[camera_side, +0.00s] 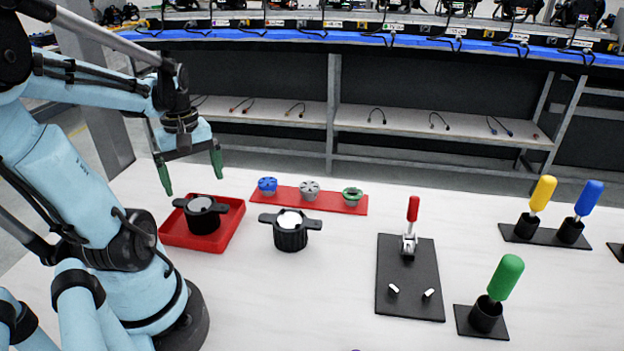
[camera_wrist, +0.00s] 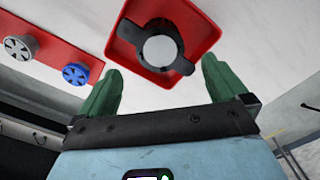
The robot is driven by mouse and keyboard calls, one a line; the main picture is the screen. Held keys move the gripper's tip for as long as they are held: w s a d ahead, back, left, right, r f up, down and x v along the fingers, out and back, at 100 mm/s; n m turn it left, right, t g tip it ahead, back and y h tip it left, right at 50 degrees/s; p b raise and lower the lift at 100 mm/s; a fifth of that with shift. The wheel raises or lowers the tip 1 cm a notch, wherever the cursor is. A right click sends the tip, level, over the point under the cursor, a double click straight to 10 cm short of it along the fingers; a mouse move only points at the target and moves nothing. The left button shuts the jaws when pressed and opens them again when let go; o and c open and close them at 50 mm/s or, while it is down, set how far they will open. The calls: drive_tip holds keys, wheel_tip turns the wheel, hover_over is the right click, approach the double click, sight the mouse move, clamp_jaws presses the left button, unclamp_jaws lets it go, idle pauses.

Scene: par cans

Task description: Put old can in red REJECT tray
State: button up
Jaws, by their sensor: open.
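A black can with two side tabs and a grey top (camera_side: 203,213) sits in the red tray (camera_side: 232,225) at the left of the table. It also shows in the wrist view (camera_wrist: 158,48), inside the red tray (camera_wrist: 203,20). A second black can with side tabs and a white top (camera_side: 290,230) stands on the table to the right of the tray. My gripper (camera_side: 191,172) is open and empty, with green fingers spread apart above the tray. In the wrist view my gripper (camera_wrist: 165,85) has its fingertips apart below the can, touching nothing.
A red strip (camera_side: 330,198) holds blue, grey and green knobs behind the cans. A black plate with a red-handled clamp (camera_side: 410,280) lies to the right. Green (camera_side: 505,278), yellow (camera_side: 543,193) and blue (camera_side: 589,198) handles stand upright in black holders. The front middle table is clear.

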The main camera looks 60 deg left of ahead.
sight(200, 204)
wheel_tip(200, 204, up, 5)
drive_tip(key=w+d+f+m+t, duration=0.1)
drive_tip(key=w+d+m+t, duration=0.2)
drive_tip(key=w+d+m, duration=0.4)
drive_tip(key=w+d+f+m+t, duration=0.1)
drive_tip(key=w+d+m+t, duration=0.3)
drive_tip(key=w+d+m, duration=0.3)
drive_tip(key=d+m, duration=0.4)
drive_tip(key=d, duration=0.2)
drive_tip(key=shift+d, duration=0.3)
